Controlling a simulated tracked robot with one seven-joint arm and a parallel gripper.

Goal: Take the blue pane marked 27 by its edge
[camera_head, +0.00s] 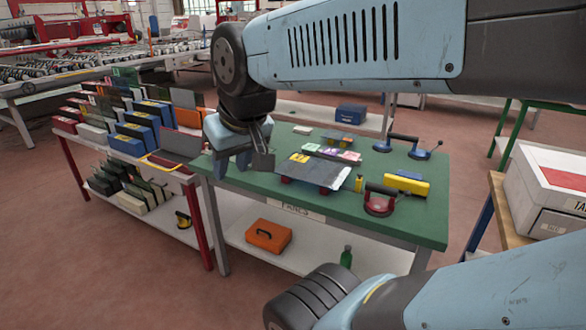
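My gripper (250,160) hangs over the left end of a green-topped table (420,222), pointing down. Its fingers are small and partly covered by its own body, so I cannot tell how far apart they are. A flat dark grey-blue pane (318,172) with a yellow label lies on the table to the right of my gripper, apart from it, raised on red supports. Its number is too small to read. Several blue slabs (140,117) with yellow labels stand in the rack at left; their marks are also unreadable. I cannot tell which one is 27.
A red-legged rack (70,160) adjoins the table at left. A yellow block (407,184), a red suction cup (379,204), a blue-padded tool (418,152) and pink-and-white pieces (331,152) lie on the table. A white box (548,178) stands at right.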

